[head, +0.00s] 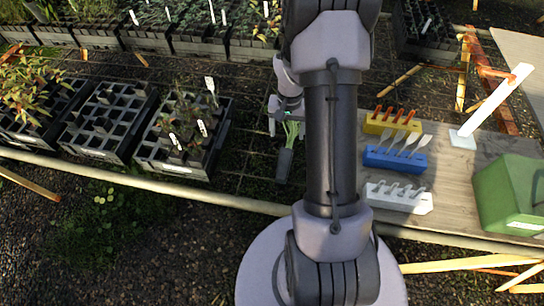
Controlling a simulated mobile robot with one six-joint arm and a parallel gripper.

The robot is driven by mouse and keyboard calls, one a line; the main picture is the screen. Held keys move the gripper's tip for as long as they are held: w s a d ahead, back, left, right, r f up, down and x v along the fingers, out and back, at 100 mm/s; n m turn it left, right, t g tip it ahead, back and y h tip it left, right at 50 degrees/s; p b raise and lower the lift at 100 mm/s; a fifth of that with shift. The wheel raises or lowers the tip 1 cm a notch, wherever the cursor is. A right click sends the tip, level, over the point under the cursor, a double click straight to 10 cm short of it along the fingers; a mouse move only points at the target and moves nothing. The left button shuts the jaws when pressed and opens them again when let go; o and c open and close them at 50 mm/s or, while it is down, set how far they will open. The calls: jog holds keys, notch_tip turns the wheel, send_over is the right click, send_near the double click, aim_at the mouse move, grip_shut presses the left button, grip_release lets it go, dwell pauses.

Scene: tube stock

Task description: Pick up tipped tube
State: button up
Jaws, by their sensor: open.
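A dark grey plant tube (284,166) lies on its side on the dark mesh bench, just left of my arm. Green leaves (291,131) stick out of its far end. My gripper (285,121) is at the leafy end of the tube, partly hidden behind my own arm. Its jaws are open. I cannot tell from this view whether they touch the leaves or how high they are above the bench.
Black crates with seedlings (186,135) stand to the left, and more line the back. Right of my arm, a wooden board (455,175) carries yellow (392,123), blue (394,160) and white (398,198) tool holders and a green box (508,195). A pale rail (150,182) edges the bench.

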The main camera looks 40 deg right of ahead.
aim_at(286, 154)
notch_tip(286, 154, down, 9)
jog(key=b, duration=0.3)
jog(key=shift+s+f, duration=0.15)
notch_tip(286, 154, down, 5)
jog(key=b, duration=0.2)
jog(key=shift+b, duration=0.3)
jog(key=shift+c, duration=0.2)
grip_shut()
